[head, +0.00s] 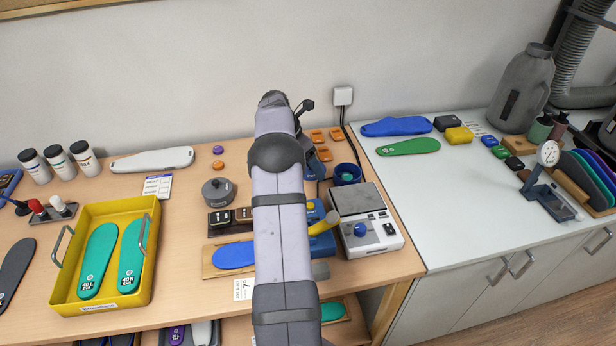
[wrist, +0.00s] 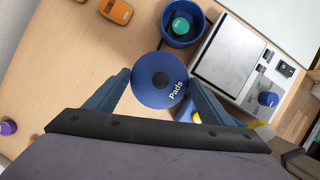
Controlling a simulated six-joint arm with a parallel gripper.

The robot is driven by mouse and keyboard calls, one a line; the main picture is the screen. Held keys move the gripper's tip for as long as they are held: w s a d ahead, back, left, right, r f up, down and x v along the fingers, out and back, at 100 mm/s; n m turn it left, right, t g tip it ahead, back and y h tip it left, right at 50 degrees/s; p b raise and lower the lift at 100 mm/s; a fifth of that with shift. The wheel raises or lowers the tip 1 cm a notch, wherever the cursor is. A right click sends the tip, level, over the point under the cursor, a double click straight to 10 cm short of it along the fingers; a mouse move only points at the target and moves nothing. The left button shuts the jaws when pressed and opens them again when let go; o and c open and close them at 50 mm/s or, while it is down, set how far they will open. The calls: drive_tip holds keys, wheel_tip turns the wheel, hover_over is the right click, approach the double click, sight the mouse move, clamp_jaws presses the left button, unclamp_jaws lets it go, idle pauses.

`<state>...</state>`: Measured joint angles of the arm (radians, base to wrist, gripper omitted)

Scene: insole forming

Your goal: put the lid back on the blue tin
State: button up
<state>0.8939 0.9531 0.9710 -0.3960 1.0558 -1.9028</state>
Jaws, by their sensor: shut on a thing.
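My gripper (wrist: 158,84) is shut on a round blue lid (wrist: 150,92) marked "Pads", with a dark knob at its centre. The lid sits between the two fingers in the wrist view. The open blue tin (wrist: 168,37) stands beyond the lid, toward the top of the wrist view, with a teal round thing inside. In the head view the tin (head: 347,182) stands just right of my arm, behind the scale. My arm hides the lid and most of the gripper there.
Orange blocks (head: 318,136) lie behind the tin. A yellow tray (head: 148,290) with teal insoles and a grey round pot (head: 217,193) are to the left.

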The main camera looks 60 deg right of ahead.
drive_tip(key=shift+r, duration=0.8)
drive_tip(key=shift+s+d+r+p, duration=0.2)
drive_tip(key=shift+d+p, duration=0.25)
drive_tip(key=shift+d, duration=0.05)
drive_tip(key=s+d+p, duration=0.7)
drive_tip(key=d+p, duration=0.2)
drive_tip(key=shift+s+d+r, duration=0.2)
drive_tip(key=shift+s+r, duration=0.1)
drive_tip(key=shift+r, duration=0.1)
drive_tip(key=shift+f, duration=0.15)
drive_tip(key=shift+f+b, duration=2.55)
drive_tip(key=shift+f, duration=0.5)
drive_tip(key=shift+f+b, duration=0.15)
drive_tip(key=shift+b, duration=0.25)
